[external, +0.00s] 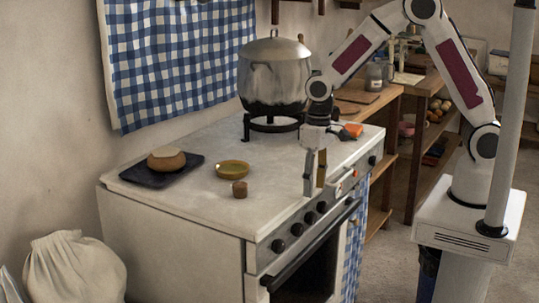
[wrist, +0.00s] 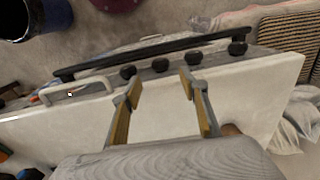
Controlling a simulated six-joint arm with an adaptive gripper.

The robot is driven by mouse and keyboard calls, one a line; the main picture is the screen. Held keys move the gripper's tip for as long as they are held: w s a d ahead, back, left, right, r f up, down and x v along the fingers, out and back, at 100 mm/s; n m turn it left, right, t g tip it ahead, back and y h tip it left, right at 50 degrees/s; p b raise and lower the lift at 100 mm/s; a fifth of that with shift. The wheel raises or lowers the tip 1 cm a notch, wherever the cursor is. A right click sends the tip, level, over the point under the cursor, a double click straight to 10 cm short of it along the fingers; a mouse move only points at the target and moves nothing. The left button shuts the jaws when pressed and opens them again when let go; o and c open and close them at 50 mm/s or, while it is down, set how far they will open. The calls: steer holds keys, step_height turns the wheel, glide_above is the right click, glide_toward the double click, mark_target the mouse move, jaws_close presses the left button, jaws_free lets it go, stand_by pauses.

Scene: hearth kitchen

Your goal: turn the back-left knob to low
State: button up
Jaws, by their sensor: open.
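The stove's front panel carries a row of several black knobs, including one nearest the left corner (external: 278,245) and one farther along (external: 321,206). Another black knob (external: 372,160) sits alone near the panel's right end. In the wrist view the knobs line the stove edge, one (wrist: 160,65) just beyond the gap between my fingers. I cannot tell which is the back-left knob; their settings are too small to read. My gripper (external: 315,188) points down over the stove's front edge, open and empty. Its spread fingers (wrist: 160,80) also show in the wrist view, apart from the knobs.
A large lidded pot (external: 272,75) stands on a black stand at the back of the stove. A black oven handle (external: 310,246) runs below the knobs.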

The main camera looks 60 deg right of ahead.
mark_target(313, 213)
steer(key=shift+a+f, duration=0.2)
steer(key=shift+f, duration=4.55)
steer(key=c, duration=1.1)
